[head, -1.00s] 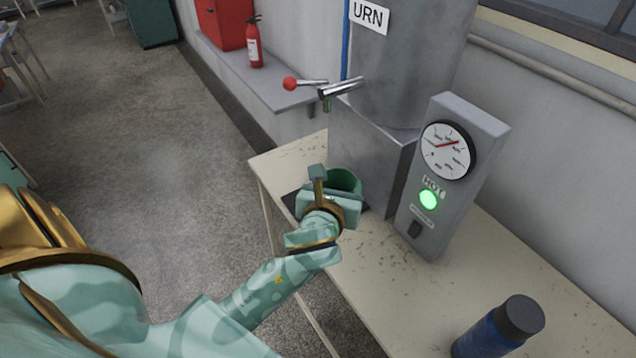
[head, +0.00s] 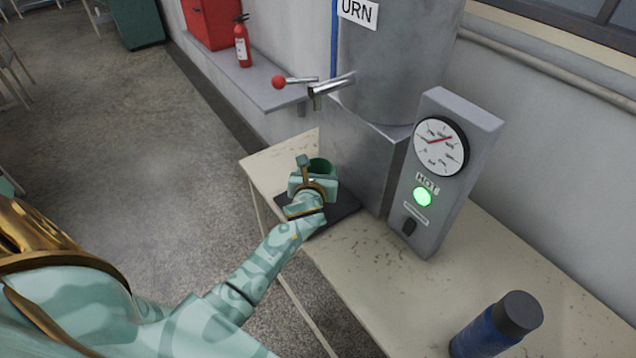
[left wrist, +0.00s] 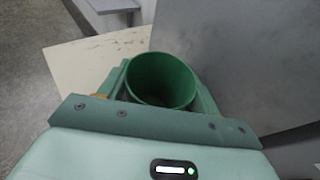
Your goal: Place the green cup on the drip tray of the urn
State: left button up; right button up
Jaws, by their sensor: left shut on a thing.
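The green cup (head: 322,167) is upright between the fingers of my left gripper (head: 312,177), which is shut on it. In the left wrist view the round mouth of the cup (left wrist: 160,80) faces the camera and looks empty. The dark drip tray (head: 342,208) lies on the table at the foot of the grey urn (head: 385,70). The cup is over the tray's left part, below the spout (head: 330,88). My gripper hides the cup's base, so I cannot tell whether it touches the tray. My right gripper is out of view.
A gauge box (head: 447,170) with a lit green HOT lamp stands right of the tray. A red-knobbed lever (head: 279,82) sticks out left of the spout. A blue flask (head: 497,325) stands at the table's (head: 400,295) front right. The table between flask and tray is clear.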

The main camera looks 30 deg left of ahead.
pick_arm(q)
notch_tip(320, 180, down, 4)
jog(key=shift+r+b, duration=0.25)
jog(key=shift+b, duration=0.55)
jog(key=shift+r, duration=0.15)
jog(key=o, duration=0.6)
jog(key=shift+f, duration=0.2)
jog(key=shift+c, duration=0.2)
jog(key=o, duration=0.4)
